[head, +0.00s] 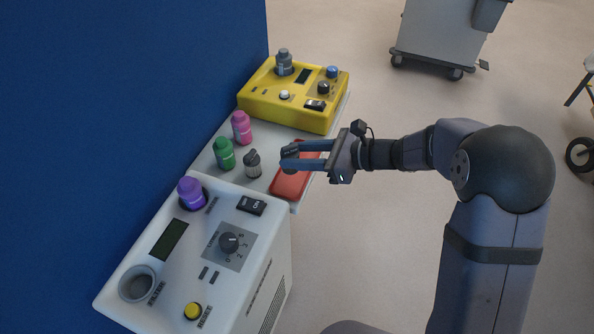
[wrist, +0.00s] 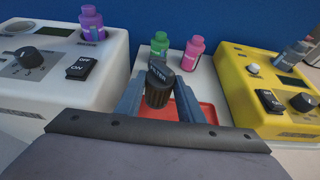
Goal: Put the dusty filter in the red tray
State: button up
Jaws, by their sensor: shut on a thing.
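My gripper (head: 285,156) is shut on a dark grey filter (head: 290,152) and holds it over the far part of the red tray (head: 291,186) in the head view. In the wrist view the filter (wrist: 158,88) stands between the two blue-grey fingers, and its label reads FILTER. The red tray (wrist: 207,112) shows behind and below the fingers. The filter appears to be above the tray, apart from it. My fingers and the filter hide part of the tray.
A white machine (head: 265,236) with an empty FILTER socket (head: 138,284) is nearer; a yellow machine (head: 290,112) is beyond. A blue wall (head: 120,110) bounds the left.

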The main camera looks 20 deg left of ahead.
jog(key=shift+f+b, duration=0.6)
jog(key=shift+f, duration=2.05)
jog(key=shift+f, duration=0.1)
jog(key=o, duration=1)
jog(key=shift+r, duration=0.2)
jog(key=p+v, duration=0.2)
jog(key=v, duration=1)
jog(key=shift+f, duration=0.15)
